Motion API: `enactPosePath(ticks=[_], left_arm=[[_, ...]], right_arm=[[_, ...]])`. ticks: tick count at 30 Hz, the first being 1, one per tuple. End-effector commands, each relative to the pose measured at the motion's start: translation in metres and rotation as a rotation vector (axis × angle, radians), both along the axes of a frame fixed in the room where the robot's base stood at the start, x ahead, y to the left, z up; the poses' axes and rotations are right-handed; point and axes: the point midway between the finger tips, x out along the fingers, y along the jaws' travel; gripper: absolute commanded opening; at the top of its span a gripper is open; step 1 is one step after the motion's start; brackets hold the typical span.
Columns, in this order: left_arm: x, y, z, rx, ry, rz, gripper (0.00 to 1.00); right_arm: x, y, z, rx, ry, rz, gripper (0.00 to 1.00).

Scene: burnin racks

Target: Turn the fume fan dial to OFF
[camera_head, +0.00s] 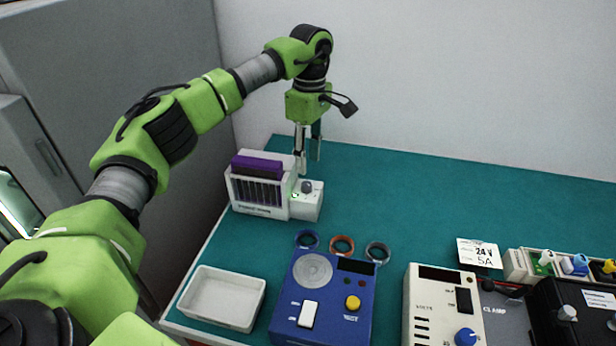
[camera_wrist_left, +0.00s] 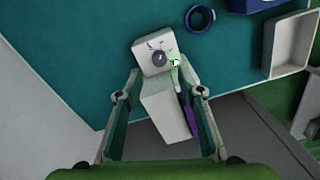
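The fume fan unit (camera_head: 258,206) is a white box with a dark slatted front and a purple top, at the back left of the green bench. Its dark round dial (camera_head: 307,187) sits on a low white block at its right end; a small green light glows beside it. The dial (camera_wrist_left: 159,58) also shows in the left wrist view, but its setting is too small to read. My left gripper (camera_head: 308,163) points down, open and empty, just above and behind the dial. In the wrist view its fingers (camera_wrist_left: 160,73) are spread on either side of the unit. My right gripper is out of view.
A white tray (camera_head: 191,308), a blue device (camera_head: 290,328) and several coloured rings (camera_head: 342,244) lie in front of the unit. A white panel with a blue knob (camera_head: 465,337) and a 24 V card (camera_head: 479,253) stand right. The bench's back right is clear.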

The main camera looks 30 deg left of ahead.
Motion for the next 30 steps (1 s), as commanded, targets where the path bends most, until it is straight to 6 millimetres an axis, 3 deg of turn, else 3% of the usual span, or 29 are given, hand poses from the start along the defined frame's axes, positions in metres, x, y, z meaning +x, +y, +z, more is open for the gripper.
enactPosePath(ticks=[3,9,15,23,27,30], left_arm=[[-0.003,0.0,-0.025,0.0,0.005,0.0,0.35],[-0.003,0.0,-0.056,0.0,0.002,0.0,0.35],[-0.003,0.0,-0.07,-0.001,0.0,0.0,0.35],[-0.003,0.0,-0.072,-0.001,-0.001,0.0,0.35],[-0.003,0.0,-0.072,-0.001,-0.001,0.0,0.04],[-0.003,0.0,-0.072,-0.001,0.0,0.0,0.0]], right_arm=[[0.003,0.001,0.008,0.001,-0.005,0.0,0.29],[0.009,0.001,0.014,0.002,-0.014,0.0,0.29],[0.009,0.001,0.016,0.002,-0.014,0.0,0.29],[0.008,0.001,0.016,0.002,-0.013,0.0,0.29],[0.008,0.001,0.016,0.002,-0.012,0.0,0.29],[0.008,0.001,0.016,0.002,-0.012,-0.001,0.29]])
